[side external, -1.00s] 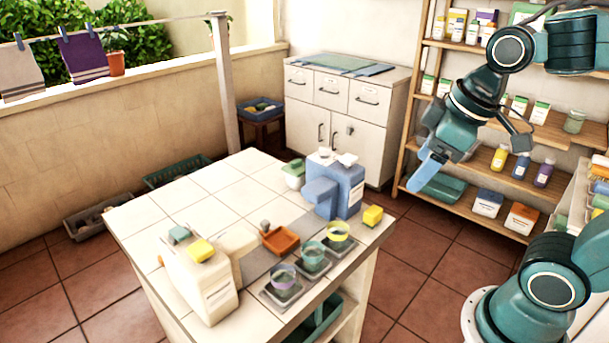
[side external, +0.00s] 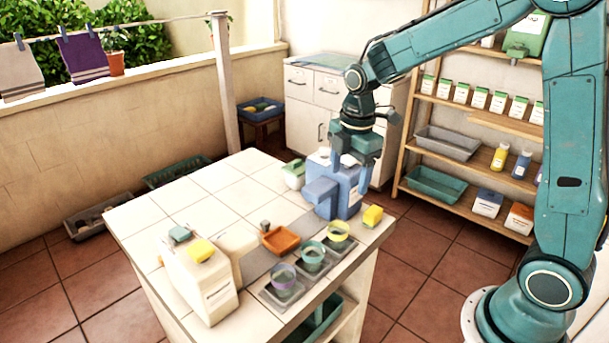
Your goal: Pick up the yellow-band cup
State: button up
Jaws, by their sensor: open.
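The yellow-band cup (side external: 338,238) stands upright in a grey tray at the right end of a row on the tiled counter. A teal-band cup (side external: 312,258) and a purple-band cup (side external: 283,282) stand in trays beside it, to the front left. My gripper (side external: 353,168) is open and points down at the top of a blue dispenser (side external: 349,195), behind and above the yellow-band cup. It is apart from the cup. I cannot tell whether the fingers touch the dispenser, and they partly hide its top.
A white container (side external: 200,285) stands at the front left. The counter's (side external: 195,195) back left is clear.

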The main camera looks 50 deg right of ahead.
jog(key=w+f+n, duration=0.1)
jog(key=f, duration=0.2)
jog(key=w+f+n, duration=0.1)
jog(key=shift+w+d+f+n+g, duration=0.15)
jog(key=shift+w+d+n+g, duration=0.15)
jog(key=shift+d+g, duration=0.1)
send_over(338, 228)
jog(key=s+a, duration=0.1)
jog(key=a, duration=0.1)
notch_tip(338, 228, down, 9)
jog(key=shift+r, duration=0.2)
jog(key=shift+d+f, duration=0.1)
jog(key=shift+s+f, duration=0.15)
jog(key=shift+f, duration=2.35)
jog(key=c, duration=1)
